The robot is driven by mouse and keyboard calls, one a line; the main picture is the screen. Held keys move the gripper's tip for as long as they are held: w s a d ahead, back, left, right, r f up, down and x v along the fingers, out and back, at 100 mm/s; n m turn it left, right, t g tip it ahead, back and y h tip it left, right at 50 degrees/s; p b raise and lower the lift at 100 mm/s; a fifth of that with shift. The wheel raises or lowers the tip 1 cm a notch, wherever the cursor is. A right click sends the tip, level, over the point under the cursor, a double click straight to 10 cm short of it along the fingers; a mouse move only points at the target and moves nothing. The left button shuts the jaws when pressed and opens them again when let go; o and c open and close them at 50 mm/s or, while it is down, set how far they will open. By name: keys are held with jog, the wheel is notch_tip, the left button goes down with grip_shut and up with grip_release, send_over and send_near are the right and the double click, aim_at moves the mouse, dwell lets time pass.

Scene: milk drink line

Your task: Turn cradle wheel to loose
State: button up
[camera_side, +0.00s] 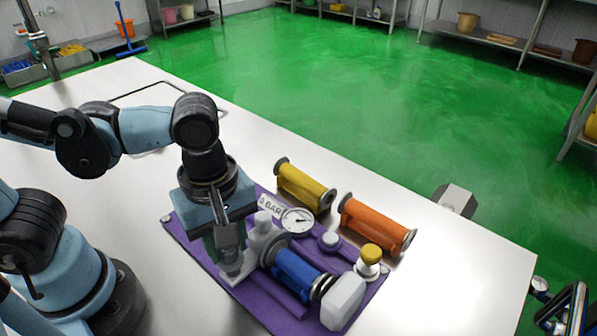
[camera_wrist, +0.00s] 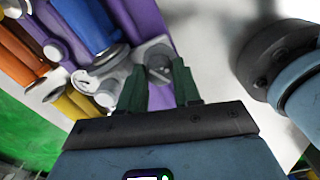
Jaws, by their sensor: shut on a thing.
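The cradle wheel, a grey knob (camera_wrist: 158,66), sits between my fingertips in the wrist view. My gripper (camera_side: 230,250) points down at the front left end of the cradle and is shut on the wheel. In the wrist view my gripper's two dark green fingers (camera_wrist: 163,80) flank it. The wheel's grey lower part (camera_side: 231,268) shows under the fingers in the side view; its turn position is hard to tell. A blue cylinder (camera_side: 297,270) with grey end discs lies beside it on the purple base (camera_side: 195,251), also seen in the wrist view (camera_wrist: 88,22).
A round gauge (camera_side: 297,221) and "0 BAR" label (camera_side: 269,206) stand close to my gripper. Yellow (camera_side: 303,188) and orange (camera_side: 372,224) cylinders lie behind. A yellow-topped fitting (camera_side: 370,258) and white block (camera_side: 343,301) stand right.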

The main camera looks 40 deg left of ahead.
dwell(0.4)
jog(key=o, duration=1.1)
jog(key=shift+c, duration=0.2)
jog(key=shift+r, duration=0.1)
notch_tip(320, 180, up, 12)
jog(key=w+a+f+m+t, duration=0.3)
jog(key=w+a+m, duration=0.1)
jog(key=a+m, duration=0.2)
jog(key=w+a+f+m+t, duration=0.4)
jog(key=a+m, duration=0.3)
jog(key=m, duration=0.2)
jog(key=shift+w+f, duration=0.25)
jog(key=shift+w, duration=0.5)
